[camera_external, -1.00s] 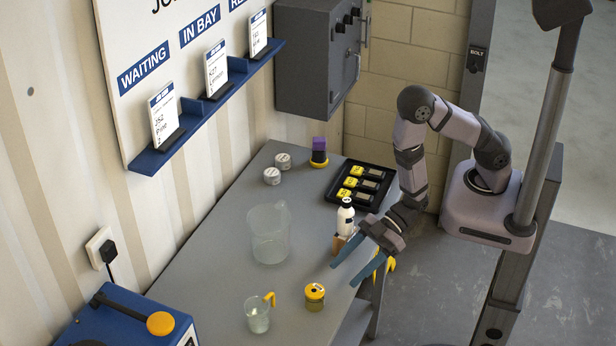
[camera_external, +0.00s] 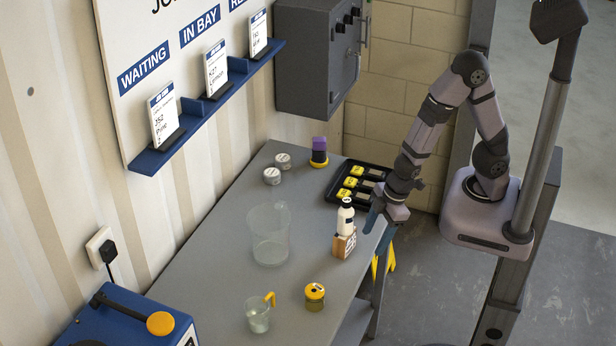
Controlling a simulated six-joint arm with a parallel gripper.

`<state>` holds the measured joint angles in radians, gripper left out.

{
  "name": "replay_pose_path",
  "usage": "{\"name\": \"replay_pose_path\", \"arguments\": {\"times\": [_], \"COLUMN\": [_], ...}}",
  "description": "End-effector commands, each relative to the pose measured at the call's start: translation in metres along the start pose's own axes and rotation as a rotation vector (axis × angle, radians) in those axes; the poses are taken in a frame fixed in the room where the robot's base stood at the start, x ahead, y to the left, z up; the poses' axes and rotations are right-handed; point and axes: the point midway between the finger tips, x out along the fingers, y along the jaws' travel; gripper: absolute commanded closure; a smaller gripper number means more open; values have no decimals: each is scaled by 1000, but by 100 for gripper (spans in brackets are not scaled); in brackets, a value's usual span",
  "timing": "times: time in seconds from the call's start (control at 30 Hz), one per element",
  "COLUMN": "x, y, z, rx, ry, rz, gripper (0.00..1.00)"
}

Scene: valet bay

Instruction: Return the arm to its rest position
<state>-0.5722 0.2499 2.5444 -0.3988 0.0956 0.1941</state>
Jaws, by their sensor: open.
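My gripper (camera_external: 378,228) is at the right edge of the grey bench (camera_external: 210,270), its blue fingers pointing down and apart with nothing between them. It is just right of a white bottle (camera_external: 346,218) with a dark label, which stands by a small wooden block (camera_external: 344,244). A small gap seems to separate the fingers from the block. My arm is bent, its elbow high above the base at the right. Part of the far finger side is hard to make out.
A black tray (camera_external: 335,197) with several yellow-marked items lies behind the gripper. A clear jug (camera_external: 269,240), a small measuring cup (camera_external: 258,318) and a yellow-lidded jar (camera_external: 315,296) stand on the bench. A grey cabinet (camera_external: 305,60) hangs on the wall.

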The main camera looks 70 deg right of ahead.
Motion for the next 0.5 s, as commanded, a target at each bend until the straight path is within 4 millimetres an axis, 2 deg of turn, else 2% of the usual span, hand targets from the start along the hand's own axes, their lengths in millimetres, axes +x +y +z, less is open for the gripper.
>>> {"name": "replay_pose_path", "arguments": {"times": [0.03,0.1,0.3,0.4,0.5], "x": [-10,-21,-63,-85,-101], "y": [18,38,84,94,96], "z": [5,17,63,86,103], "rx": [62,146,429,565,666], "ry": [-18,-51,-158,-206,-239], "rz": [24,48,80,69,46], "gripper": [43,43,43,43,43]}}
